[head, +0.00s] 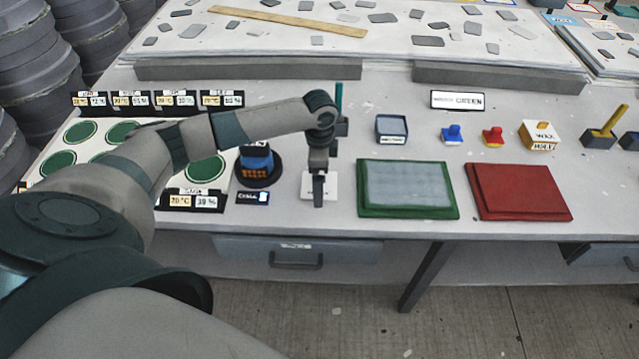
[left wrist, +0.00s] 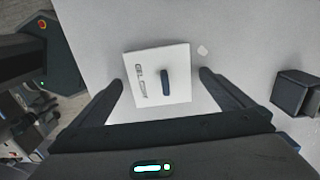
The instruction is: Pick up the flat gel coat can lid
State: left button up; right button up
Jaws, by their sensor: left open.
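The gel coat can lid (head: 331,187) is a flat white square with dark lettering, lying on the grey worktable. In the left wrist view the lid (left wrist: 151,63) shows a small dark blue upright handle (left wrist: 166,83) near its middle. My left gripper (head: 318,203) points down over the lid, and in the head view it covers the handle. In the left wrist view my open left gripper (left wrist: 162,80) has one finger on each side of the lid, with the handle between them. The exact height above the lid is unclear. My right gripper is not in view.
A dark round stand with a blue and orange item (head: 257,165) is left of the lid. A green framed panel (head: 407,190) and a red panel (head: 517,191) lie to the right. A dark box (head: 391,129) stands behind. The table's front edge is close.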

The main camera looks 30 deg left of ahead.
pick_arm(q)
jog(key=c, duration=1.1)
jog(key=shift+r, duration=0.1)
jog(key=shift+r+b, duration=0.3)
jog(key=shift+r, duration=0.1)
jog(key=r, duration=0.1)
jog(key=r+b, duration=0.1)
jog(key=r, duration=0.1)
jog(key=shift+d+r, duration=0.15)
jog(key=shift+d, duration=0.2)
jog(key=d+r+b, duration=0.1)
jog(key=d+r, duration=0.1)
jog(key=d, duration=0.1)
jog(key=d+r+b, duration=0.1)
jog(key=d+r, duration=0.1)
jog(key=d, duration=0.2)
jog(key=d+r+b, duration=0.1)
jog(key=d+r, duration=0.1)
jog(key=d, duration=0.2)
jog(key=shift+w+r, duration=0.1)
jog(key=shift+r, duration=0.3)
jog(key=shift+w+r, duration=0.1)
